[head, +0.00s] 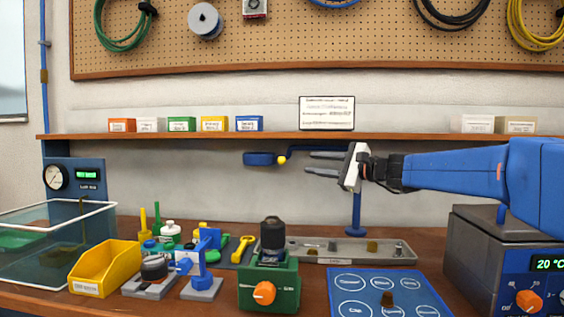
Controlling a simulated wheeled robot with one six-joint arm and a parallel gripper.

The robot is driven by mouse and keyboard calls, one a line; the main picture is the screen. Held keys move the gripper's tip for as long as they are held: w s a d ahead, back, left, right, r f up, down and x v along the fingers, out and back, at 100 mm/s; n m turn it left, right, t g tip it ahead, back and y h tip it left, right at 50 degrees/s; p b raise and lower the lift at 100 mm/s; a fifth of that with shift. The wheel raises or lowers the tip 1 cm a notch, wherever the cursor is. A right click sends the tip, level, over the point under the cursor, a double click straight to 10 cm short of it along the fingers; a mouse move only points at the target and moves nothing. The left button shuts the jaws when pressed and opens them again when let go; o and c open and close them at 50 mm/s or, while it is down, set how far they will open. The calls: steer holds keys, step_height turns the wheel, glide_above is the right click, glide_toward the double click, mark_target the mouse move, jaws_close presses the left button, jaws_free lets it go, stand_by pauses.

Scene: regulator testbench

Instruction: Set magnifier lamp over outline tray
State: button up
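The magnifier lamp has a blue head (259,159) with a yellow knob (282,160) beside it. Its thin boom runs right behind my gripper, and a blue post (356,215) stands below. The joint between boom and post is hidden by my gripper. The blue outline tray (337,284) with white circle outlines lies at the front of the bench, lower and to the right of the lamp head. A small brown piece sits on it. My gripper (316,163) points left, its two grey fingers apart and empty, just right of the yellow knob.
A green fixture with an orange knob (264,293) stands left of the tray. A grey box with a temperature display (480,257) stands right. A long grey tray (330,249) lies behind. A shelf (230,135) with small boxes runs above the lamp. A yellow bin (105,268) is left.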

mark_target(285, 161)
steer(key=x, duration=1.4)
steer(key=shift+f, duration=0.1)
steer(key=shift+c, duration=0.4)
steer(key=shift+s, duration=0.1)
jaws_close()
